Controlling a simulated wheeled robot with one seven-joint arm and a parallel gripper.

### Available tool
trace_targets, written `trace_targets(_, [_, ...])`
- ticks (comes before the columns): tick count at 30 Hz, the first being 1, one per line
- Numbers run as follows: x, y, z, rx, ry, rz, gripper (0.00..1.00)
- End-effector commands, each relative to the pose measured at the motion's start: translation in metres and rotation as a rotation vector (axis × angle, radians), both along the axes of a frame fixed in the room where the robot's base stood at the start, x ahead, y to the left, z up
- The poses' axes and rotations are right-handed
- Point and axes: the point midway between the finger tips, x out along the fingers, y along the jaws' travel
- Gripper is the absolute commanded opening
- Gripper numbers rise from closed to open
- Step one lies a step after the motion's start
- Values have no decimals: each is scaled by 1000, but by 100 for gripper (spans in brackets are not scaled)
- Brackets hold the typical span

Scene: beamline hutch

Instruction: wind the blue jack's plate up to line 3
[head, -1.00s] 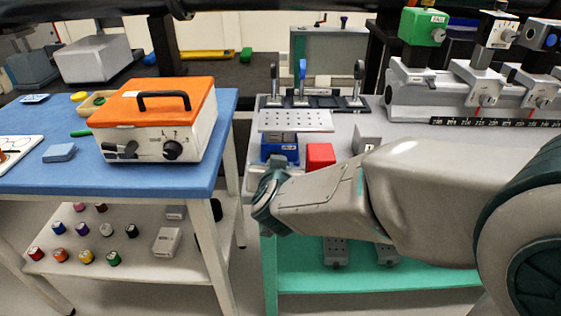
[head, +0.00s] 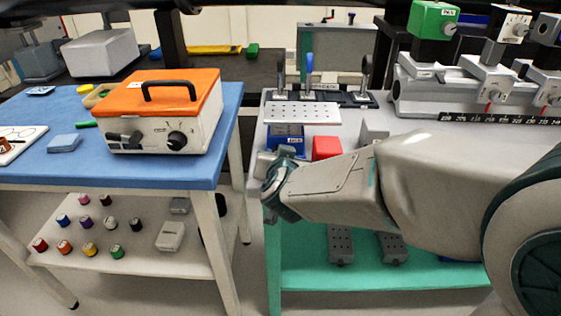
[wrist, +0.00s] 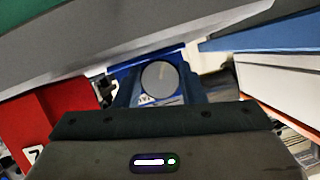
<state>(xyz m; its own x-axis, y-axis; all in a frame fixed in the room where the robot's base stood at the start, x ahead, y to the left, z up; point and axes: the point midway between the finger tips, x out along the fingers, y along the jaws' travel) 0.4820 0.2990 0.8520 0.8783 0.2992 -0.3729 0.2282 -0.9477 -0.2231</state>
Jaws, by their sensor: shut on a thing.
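The blue jack (head: 285,141) stands at the left end of the grey bench, with its perforated metal plate (head: 302,112) level above its blue body. My gripper (head: 270,163) is at the jack's front side, partly hidden by my wrist in the head view. In the wrist view, the jack's round grey knob (wrist: 159,82) sits between my dark fingers (wrist: 163,92), which are shut on it. The blue jack body (wrist: 152,60) shows behind the knob. Line marks on the jack are too small to read, so I cannot tell the plate's height.
A red block (head: 326,148) stands close to the right of the jack; it also shows in the wrist view (wrist: 50,105). Upright clamps (head: 309,75) stand behind the plate. A blue table (head: 222,150) with an orange-topped box (head: 158,95) is to the left, across a gap.

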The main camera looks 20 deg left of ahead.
Motion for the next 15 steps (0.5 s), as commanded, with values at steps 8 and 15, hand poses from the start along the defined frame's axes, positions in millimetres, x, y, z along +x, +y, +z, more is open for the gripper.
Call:
trace_targets(8, [0, 0, 0, 54, 13, 0, 14])
trace_targets(15, [0, 0, 0, 54, 13, 0, 56])
